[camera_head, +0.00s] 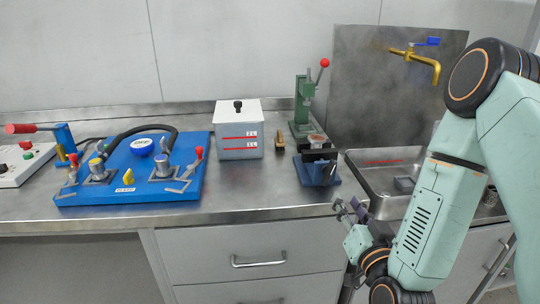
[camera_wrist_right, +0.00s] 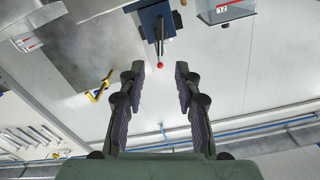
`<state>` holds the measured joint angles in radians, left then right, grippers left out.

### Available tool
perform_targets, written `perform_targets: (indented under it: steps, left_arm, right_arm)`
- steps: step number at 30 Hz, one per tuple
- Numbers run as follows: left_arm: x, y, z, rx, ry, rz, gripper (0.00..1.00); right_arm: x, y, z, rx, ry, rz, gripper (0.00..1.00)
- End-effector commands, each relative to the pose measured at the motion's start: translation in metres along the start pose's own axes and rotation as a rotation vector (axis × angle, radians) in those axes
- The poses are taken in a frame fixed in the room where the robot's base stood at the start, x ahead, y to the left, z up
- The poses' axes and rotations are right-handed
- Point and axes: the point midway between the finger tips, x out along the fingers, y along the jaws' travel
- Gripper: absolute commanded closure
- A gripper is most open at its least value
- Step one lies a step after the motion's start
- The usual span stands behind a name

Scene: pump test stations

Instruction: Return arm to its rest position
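My right arm (camera_head: 440,205) comes in from the right in the head view, folded down in front of the counter. My right gripper (camera_head: 350,207) is at the counter's front edge, left of the sink. In the right wrist view the two fingers of my right gripper (camera_wrist_right: 160,90) stand apart with nothing between them. Beyond them are the wall and the red-tipped lever of the press. My left arm and left gripper are not in view.
The steel counter (camera_head: 255,195) holds a blue pump board (camera_head: 135,190), a white lidded box (camera_head: 240,135), a green press (camera_head: 303,105) with a blue vise (camera_head: 317,172), and a sink (camera_head: 370,172). A brass tap (camera_head: 424,60) is above the sink. Drawers (camera_head: 250,240) are below.

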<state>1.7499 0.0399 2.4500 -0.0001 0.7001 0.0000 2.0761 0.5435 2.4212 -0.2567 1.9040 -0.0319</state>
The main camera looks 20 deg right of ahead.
Motion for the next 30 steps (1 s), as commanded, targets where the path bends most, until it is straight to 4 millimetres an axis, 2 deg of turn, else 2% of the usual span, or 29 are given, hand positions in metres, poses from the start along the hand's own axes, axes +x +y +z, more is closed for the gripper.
perform_targets:
  steps: [4,7,11,14,17,20,21,24,27,30]
  left_arm:
    - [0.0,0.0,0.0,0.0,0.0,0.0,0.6]
    - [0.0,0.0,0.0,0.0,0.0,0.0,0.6]
    - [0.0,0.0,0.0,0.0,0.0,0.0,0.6]
    - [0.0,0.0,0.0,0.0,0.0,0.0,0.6]
    - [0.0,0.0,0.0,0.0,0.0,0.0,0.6]
    - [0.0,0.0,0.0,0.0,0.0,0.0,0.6]
    - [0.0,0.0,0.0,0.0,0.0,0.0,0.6]
    - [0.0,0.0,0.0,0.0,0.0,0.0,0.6]
    - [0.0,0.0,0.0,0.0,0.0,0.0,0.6]
    - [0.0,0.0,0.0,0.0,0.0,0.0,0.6]
  right_arm:
    - [0.0,0.0,0.006,0.002,-0.029,0.0,0.67]
    - [-0.002,0.002,0.029,0.002,-0.132,0.01,0.67]
    - [-0.016,0.004,0.079,-0.012,-0.369,0.03,0.67]
    - [-0.042,0.005,0.125,-0.045,-0.586,0.039,0.67]
    - [-0.081,0.009,0.169,-0.089,-0.816,0.051,0.67]
    - [-0.133,0.016,0.208,-0.148,-1.056,0.071,0.67]
    - [-0.156,0.02,0.22,-0.174,-1.15,0.081,0.67]
    - [-0.212,0.03,0.243,-0.245,-1.359,0.103,0.67]
    - [-0.257,0.04,0.255,-0.321,-1.507,0.113,0.67]
    - [-0.277,0.044,0.261,-0.374,-1.556,0.097,0.67]
